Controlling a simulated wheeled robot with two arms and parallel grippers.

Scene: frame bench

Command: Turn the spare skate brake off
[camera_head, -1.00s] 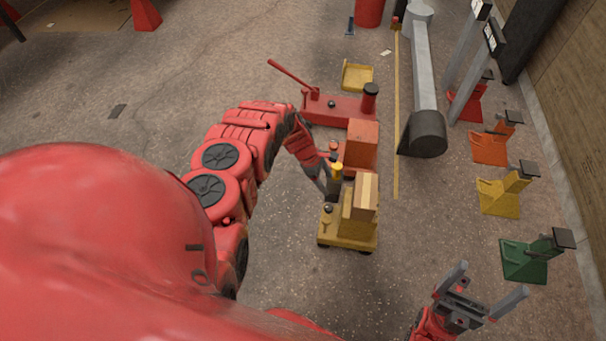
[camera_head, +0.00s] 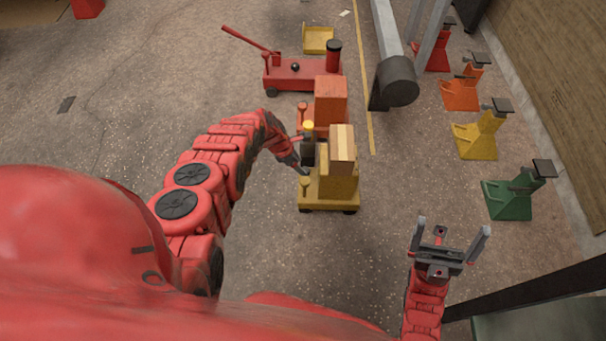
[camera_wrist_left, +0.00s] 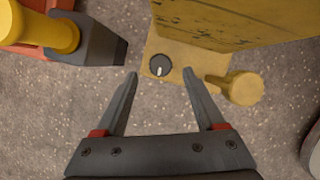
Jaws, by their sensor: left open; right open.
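A yellow skate (camera_head: 328,200) stands on the floor in the head view, with a tan block (camera_head: 342,150) on its upright body. In the left wrist view its deck (camera_wrist_left: 205,62) carries a round black knob (camera_wrist_left: 160,66) with a white mark pointing toward my gripper, and a yellow knobbed post (camera_wrist_left: 243,88) to the right. My left gripper (camera_wrist_left: 161,74) is open, its fingertips either side of and just short of the knob; no contact is visible. In the head view it is beside the skate's left end, partly hidden. My right gripper (camera_head: 454,226) is open and empty at lower right.
An orange skate (camera_head: 331,100) stands just behind, with a yellow-topped dark cylinder (camera_head: 308,128) close to my left gripper. A red jack (camera_head: 300,74) lies further back. Coloured stands, including a green one (camera_head: 508,200), line the right.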

